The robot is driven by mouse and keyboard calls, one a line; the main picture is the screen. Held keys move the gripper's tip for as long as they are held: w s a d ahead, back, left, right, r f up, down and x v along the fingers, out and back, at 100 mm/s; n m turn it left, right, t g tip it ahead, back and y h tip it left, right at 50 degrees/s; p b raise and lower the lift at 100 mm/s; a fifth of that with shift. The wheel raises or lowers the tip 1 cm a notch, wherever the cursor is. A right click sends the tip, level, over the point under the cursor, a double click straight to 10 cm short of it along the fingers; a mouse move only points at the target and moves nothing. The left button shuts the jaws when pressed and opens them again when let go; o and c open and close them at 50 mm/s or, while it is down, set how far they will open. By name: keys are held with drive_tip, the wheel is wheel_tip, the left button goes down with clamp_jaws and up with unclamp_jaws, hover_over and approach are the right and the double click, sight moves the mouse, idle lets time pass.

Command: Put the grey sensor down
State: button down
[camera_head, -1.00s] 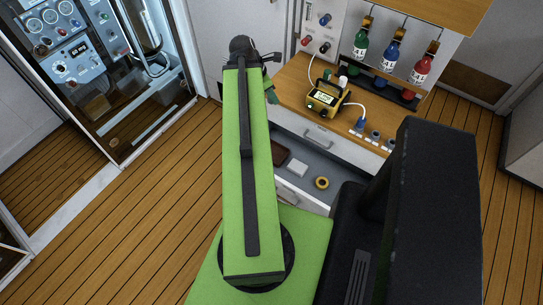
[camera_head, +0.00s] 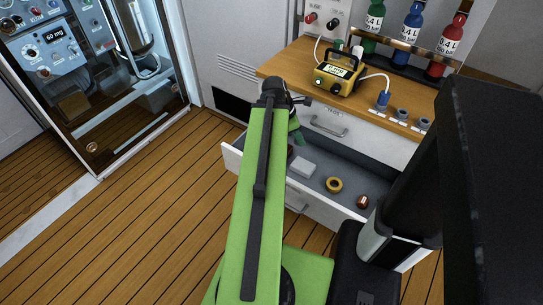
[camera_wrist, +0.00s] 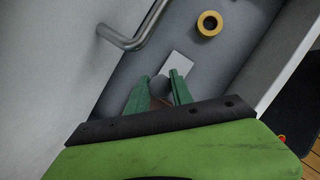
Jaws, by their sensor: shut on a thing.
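My gripper (camera_wrist: 160,88) is shut on the grey sensor (camera_wrist: 159,85), a small rounded grey piece between its two green fingers in the wrist view. In the head view my gripper (camera_head: 297,130) hangs over the left part of an open grey drawer (camera_head: 345,168); the sensor cannot be made out there. I cannot tell how high the sensor is above the drawer floor. The yellow calibration device (camera_head: 338,73) stands on the wooden bench top (camera_head: 290,62), with a white cable to a blue sensor (camera_head: 383,100).
Two grey round pieces (camera_head: 402,114) (camera_head: 425,125) stand at the bench's front edge.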

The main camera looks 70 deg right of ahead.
drive_tip(key=w+d+f+b, duration=0.1)
drive_tip(key=w+f+b, duration=0.1)
drive_tip(key=w, duration=0.1)
drive_tip(key=w+f+b, duration=0.2)
drive_tip(key=w, duration=0.2)
drive_tip(key=w+d+f+b, duration=0.1)
drive_tip(key=w+f+b, duration=0.1)
drive_tip(key=w+f, duration=0.1)
drive_tip(key=shift+w+d+b, duration=0.3)
drive_tip(key=shift+w, duration=0.35)
wheel_tip(320, 180, down, 4)
drive_tip(key=b, duration=0.4)
drive_tip(key=shift+f, duration=0.15)
drive_tip(key=shift+r, duration=0.25)
drive_tip(key=shift+f, duration=0.2)
drive_tip(key=c, duration=1.1)
unclamp_jaws()
